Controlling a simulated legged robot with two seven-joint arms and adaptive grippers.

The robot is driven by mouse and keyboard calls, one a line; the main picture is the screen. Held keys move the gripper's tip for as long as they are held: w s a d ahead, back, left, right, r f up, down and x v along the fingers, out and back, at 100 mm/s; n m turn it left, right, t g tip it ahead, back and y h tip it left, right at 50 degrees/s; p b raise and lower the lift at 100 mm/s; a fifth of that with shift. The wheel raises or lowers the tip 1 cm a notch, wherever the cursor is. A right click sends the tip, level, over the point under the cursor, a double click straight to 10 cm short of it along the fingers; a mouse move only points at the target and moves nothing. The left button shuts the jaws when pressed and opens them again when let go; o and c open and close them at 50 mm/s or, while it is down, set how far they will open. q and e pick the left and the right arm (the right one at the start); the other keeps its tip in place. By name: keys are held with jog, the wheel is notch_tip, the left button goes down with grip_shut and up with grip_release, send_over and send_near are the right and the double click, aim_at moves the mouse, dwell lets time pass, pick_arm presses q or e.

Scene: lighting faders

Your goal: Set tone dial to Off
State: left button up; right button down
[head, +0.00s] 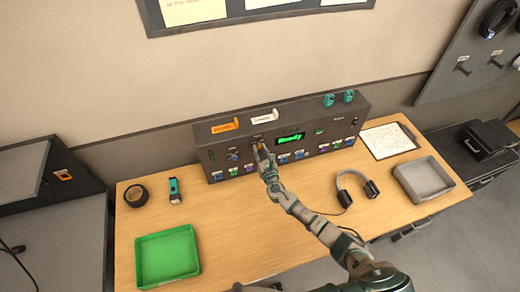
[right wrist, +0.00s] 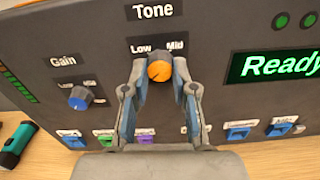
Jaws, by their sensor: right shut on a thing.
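The tone dial (right wrist: 159,71) is an orange knob under the label "Tone" on the dark console (head: 230,133). The words "Low" and "Mid" show above it in the right wrist view; any other mark around it is hidden. My right gripper (right wrist: 160,84) has its two fingers on either side of the knob and is shut on it. In the head view the right gripper (head: 261,152) reaches the console front and covers most of the dial. My left gripper is not in view.
A blue gain dial (right wrist: 80,97) sits left of the tone dial. A green "Ready" display (head: 290,138) is to the right, with several coloured faders below. A green tray (head: 168,257), torch (head: 175,190), headphones (head: 357,187) and grey tray (head: 424,181) are on the desk.

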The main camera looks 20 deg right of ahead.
jog(key=shift+s+f+n, duration=0.15)
jog(key=shift+f+n, duration=0.3)
jog(key=shift+n, duration=0.05)
jog(key=c, duration=0.9)
grip_release()
jog(key=shift+w+r, duration=0.15)
jog(key=shift+w, duration=0.05)
jog(key=shift+s+r, duration=0.1)
jog(key=s, duration=1.1)
jog(key=shift+s+d, duration=0.25)
jog(key=shift+s, duration=0.1)
